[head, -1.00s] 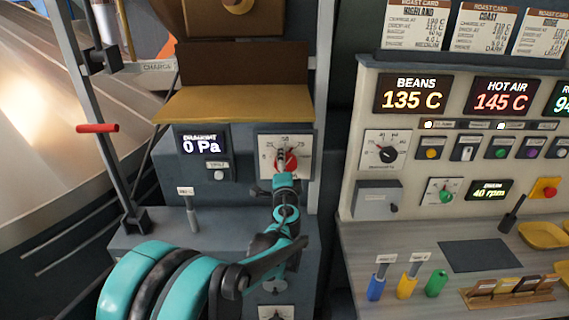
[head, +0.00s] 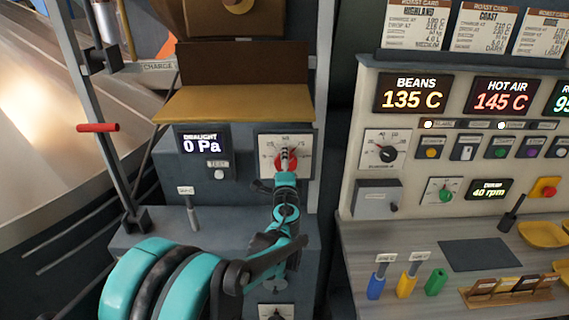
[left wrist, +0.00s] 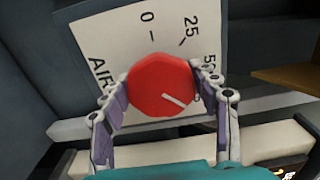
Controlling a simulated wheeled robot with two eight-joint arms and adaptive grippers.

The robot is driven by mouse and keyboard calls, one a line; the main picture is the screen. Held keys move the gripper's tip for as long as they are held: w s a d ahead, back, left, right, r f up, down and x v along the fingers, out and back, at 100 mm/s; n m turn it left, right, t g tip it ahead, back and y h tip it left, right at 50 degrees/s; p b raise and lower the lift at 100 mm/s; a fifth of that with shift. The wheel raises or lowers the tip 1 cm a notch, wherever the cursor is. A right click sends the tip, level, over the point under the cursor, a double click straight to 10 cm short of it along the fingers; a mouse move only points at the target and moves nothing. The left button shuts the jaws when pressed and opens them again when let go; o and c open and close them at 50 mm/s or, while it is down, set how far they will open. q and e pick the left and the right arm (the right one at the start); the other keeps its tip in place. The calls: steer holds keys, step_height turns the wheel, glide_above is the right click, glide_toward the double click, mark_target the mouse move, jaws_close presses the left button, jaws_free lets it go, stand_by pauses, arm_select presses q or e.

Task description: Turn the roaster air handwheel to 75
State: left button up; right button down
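The red roaster air handwheel (head: 291,165) sits on a white dial plate (head: 304,143) in the head view. In the left wrist view the handwheel (left wrist: 160,76) is a red knob with a white mark pointing right and slightly down. The dial plate (left wrist: 97,36) shows 0, 25 and part of 50 there; the 75 is hidden. My left gripper (left wrist: 162,88) has one finger on each side of the handwheel, and both appear to touch its rim. In the head view my left gripper (head: 285,168) covers part of the wheel. My right gripper is not in view.
A draught display (head: 201,144) reading 0 Pa is left of the dial. A yellow-brown ledge (head: 235,104) juts out above it. A post stands just right of the dial. The control panel (head: 350,150) and worktop (head: 400,250) lie further right.

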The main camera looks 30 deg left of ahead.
arm_select(q)
steer(key=o, duration=0.4)
steer(key=shift+s+d, duration=0.1)
steer(key=v, duration=1.2)
steer(key=s+d+f+n+g+h, duration=0.3)
steer(key=s+f+n+g, duration=0.2)
steer(key=s+f+n, duration=0.4)
steer(key=s+d+f+n+g+h, duration=0.2)
steer(key=s+d+f+h, duration=0.3)
steer(key=s+d, duration=0.4)
steer(key=d+g+h, duration=0.1)
steer(key=d, duration=0.2)
steer(key=shift+s+f+n+h, duration=0.2)
steer(key=shift+n+h, duration=0.1)
steer(key=shift+n, duration=0.1)
